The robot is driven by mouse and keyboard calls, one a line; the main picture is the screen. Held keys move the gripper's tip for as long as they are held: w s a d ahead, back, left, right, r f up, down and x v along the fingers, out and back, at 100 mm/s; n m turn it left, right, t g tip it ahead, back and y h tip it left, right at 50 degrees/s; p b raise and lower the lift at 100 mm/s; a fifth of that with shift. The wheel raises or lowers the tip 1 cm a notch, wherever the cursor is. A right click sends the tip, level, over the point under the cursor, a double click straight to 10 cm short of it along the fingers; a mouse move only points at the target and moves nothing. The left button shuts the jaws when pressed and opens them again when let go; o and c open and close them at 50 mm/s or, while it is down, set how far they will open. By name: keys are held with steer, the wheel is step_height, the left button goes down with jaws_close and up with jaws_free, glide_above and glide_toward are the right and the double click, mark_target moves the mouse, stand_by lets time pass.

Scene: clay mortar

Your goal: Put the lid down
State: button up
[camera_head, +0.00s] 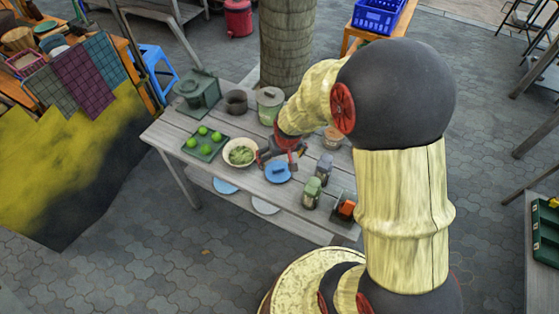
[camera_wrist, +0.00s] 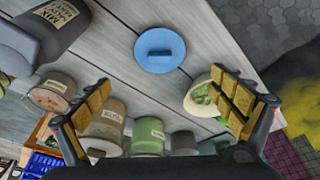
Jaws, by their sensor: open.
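The blue lid (camera_head: 278,173), a round disc with a bar handle, lies flat on the grey plank table (camera_head: 234,192). In the wrist view the lid (camera_wrist: 160,50) is fully visible, handle up, with bare planks around it. My gripper (camera_head: 277,160) is just behind the lid in the head view and partly overlaps its back edge. In the wrist view my gripper (camera_wrist: 161,80) has its yellow-padded fingers spread wide. Nothing is between them, and the lid lies beyond the fingertips, apart from them.
A bowl of greens (camera_head: 240,152) and a tray of green fruit (camera_head: 205,143) stand left of the lid. Labelled jars (camera_head: 318,178) stand close on the right. A pale green canister (camera_head: 270,104) and dark pot (camera_head: 236,102) stand behind. Bare planks lie in front.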

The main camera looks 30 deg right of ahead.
steer(key=s+a+r+n+t, duration=0.1)
steer(key=s+a+r, duration=0.2)
steer(key=r, duration=0.5)
steer(key=s+a+r, duration=0.2)
steer(key=s+r, duration=0.1)
steer(key=r, duration=0.6)
steer(key=s+a+r, duration=0.2)
steer(key=s+r, duration=0.3)
steer(key=s, duration=0.1)
steer(key=s+a+r+n+t, duration=0.1)
steer(key=s+a+r, duration=0.2)
steer(key=s+r, duration=0.2)
steer(key=s, duration=0.2)
steer(key=shift+s+r+y, duration=0.2)
steer(key=shift+s+y, duration=0.1)
steer(key=shift+y, duration=0.1)
steer(key=shift+d, duration=0.15)
